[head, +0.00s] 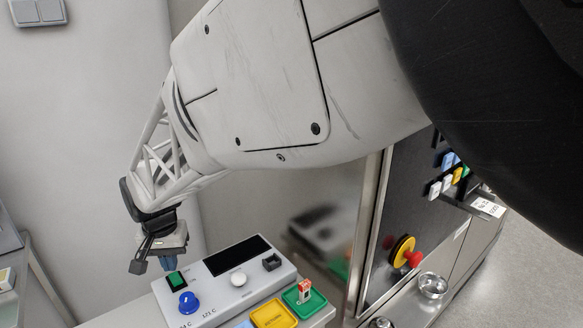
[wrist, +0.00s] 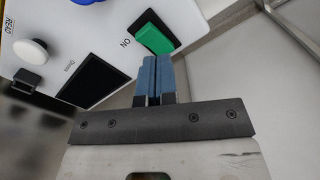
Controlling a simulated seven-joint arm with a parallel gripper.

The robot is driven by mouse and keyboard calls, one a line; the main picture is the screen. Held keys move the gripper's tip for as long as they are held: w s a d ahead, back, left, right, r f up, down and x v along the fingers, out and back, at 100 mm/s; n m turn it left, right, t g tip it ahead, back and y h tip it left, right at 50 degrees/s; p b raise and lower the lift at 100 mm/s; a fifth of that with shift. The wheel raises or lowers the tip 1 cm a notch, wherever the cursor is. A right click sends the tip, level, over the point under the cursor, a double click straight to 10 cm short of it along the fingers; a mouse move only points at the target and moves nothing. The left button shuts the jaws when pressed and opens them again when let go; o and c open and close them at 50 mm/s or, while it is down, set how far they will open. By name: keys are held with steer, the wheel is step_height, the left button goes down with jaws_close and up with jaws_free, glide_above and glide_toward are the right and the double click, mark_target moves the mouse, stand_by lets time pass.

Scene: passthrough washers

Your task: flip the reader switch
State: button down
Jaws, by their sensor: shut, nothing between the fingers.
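The reader is a white box (head: 225,290) with a dark display (head: 237,255). Its green rocker switch (head: 175,281) sits in a black frame at the left end of the top face. In the wrist view the switch (wrist: 157,38) has "ON" printed beside it. My gripper (head: 168,264) is shut and empty, with its blue fingers pointing down beside the switch end of the box. In the wrist view the fingertips (wrist: 158,60) appear close to the switch's edge. I cannot tell whether they touch it.
The box also carries a blue knob (head: 189,301), a white round button (head: 238,279) and a black slotted block (head: 271,262). Yellow (head: 274,315) and green (head: 314,306) trays lie in front. A dark panel with a red-and-yellow knob (head: 406,254) stands right.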

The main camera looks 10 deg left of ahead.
mark_target(177, 276)
steer(key=shift+r, duration=2.25)
steer(key=shift+w+d+r, duration=0.1)
steer(key=shift+d+r, duration=0.1)
steer(key=shift+d, duration=0.1)
steer(key=d+r+t, duration=0.1)
steer(key=d+r, duration=0.3)
steer(key=d, duration=0.5)
steer(key=w+d+r+m+y, duration=0.1)
steer(key=d+r, duration=0.2)
steer(key=d, duration=0.6)
steer(key=d+r+t, duration=0.1)
steer(key=d+r, duration=0.3)
steer(key=d, duration=0.5)
steer(key=s+d+r+m+t, duration=0.1)
steer(key=s+d, duration=0.2)
steer(key=d, duration=0.4)
steer(key=s+d+r+t, duration=0.1)
steer(key=s+d+r, duration=0.15)
steer(key=d, duration=0.35)
steer(key=s+d+f+m+t+h, duration=0.1)
steer(key=s+d+t, duration=0.1)
steer(key=s+d, duration=0.85)
step_height(177, 276, down, 10)
steer(key=w+g, duration=0.1)
steer(key=g, duration=0.2)
steer(key=shift+w+d, duration=0.2)
steer(key=shift+d, duration=0.2)
